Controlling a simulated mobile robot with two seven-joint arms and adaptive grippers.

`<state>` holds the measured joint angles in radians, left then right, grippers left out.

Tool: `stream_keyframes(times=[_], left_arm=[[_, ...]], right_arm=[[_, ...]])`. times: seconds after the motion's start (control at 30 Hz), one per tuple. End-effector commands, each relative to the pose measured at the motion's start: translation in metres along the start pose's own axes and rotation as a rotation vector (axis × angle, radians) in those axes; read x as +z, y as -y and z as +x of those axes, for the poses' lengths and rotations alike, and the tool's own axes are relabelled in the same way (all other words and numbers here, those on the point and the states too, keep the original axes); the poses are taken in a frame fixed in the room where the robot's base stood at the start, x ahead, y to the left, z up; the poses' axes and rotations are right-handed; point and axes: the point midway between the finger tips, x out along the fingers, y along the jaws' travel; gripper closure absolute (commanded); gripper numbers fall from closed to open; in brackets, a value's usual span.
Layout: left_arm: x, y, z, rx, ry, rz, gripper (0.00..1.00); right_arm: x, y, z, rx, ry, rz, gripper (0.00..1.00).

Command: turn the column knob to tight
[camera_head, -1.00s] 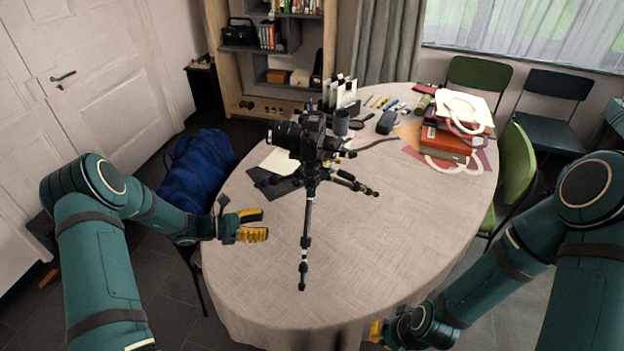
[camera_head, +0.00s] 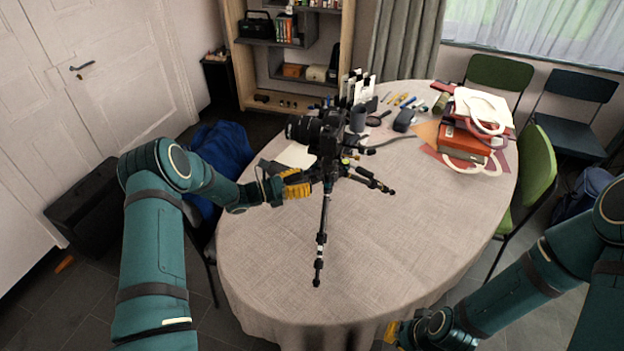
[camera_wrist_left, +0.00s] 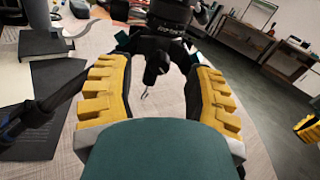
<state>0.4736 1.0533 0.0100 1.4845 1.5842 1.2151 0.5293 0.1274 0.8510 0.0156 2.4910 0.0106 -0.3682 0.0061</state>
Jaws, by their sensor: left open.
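A black tripod (camera_head: 322,232) stands on the table with a black camera (camera_head: 318,131) on top. My left gripper (camera_head: 297,184) is open at the left side of the tripod, just below the camera. In the left wrist view, its yellow fingers (camera_wrist_left: 158,66) are apart on either side of a dark knob (camera_wrist_left: 153,70) on the tripod's column. I see a gap beside each finger and cannot tell if either touches the knob. The knob is hidden in the head view. My right gripper (camera_head: 393,333) is low at the table's front edge, mostly hidden by its arm.
The round table (camera_head: 400,235) is clear at the front and right. Books and bags (camera_head: 468,132) are stacked at the back right. Chairs stand around the right side.

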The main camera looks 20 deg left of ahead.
Motion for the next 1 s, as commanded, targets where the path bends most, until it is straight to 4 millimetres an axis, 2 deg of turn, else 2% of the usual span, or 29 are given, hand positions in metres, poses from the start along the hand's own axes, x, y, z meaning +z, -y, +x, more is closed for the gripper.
stream_keyframes(times=[0.03, 0.2, 0.57, 0.6, 0.67, 0.7, 0.77, 1.0], left_arm=[[0.0, 0.001, 0.009, -0.002, 0.001, 0.001, 0.47], [0.0, 0.0, 0.025, -0.001, -0.001, 0.0, 0.47], [0.0, 0.0, 0.03, 0.001, 0.0, 0.0, 0.47], [0.0, 0.0, 0.03, 0.0, -0.001, 0.0, 0.45], [0.0, 0.0, 0.03, 0.0, -0.001, 0.0, 0.66], [0.0, 0.0, 0.03, 0.0, 0.0, 0.0, 0.8], [0.0, 0.0, 0.03, 0.0, 0.0, 0.0, 1.0], [0.0, 0.0, 0.03, 0.0, 0.0, 0.004, 1.0]], right_arm=[[0.0, 0.0, 0.0, 0.0, 0.0, 0.0, 1.0], [0.0, 0.0, 0.001, 0.0, 0.001, 0.0, 1.0], [0.0, 0.0, 0.001, 0.0, 0.001, 0.0, 1.0], [0.0, 0.0, 0.001, 0.0, 0.001, 0.0, 1.0], [0.0, 0.0, 0.001, 0.0, 0.001, 0.0, 1.0], [0.0, 0.0, 0.001, 0.0, 0.001, 0.0, 1.0], [0.0, 0.0, 0.001, 0.0, 0.001, 0.0, 1.0], [0.001, 0.0, 0.001, 0.0, 0.001, 0.0, 1.0]])
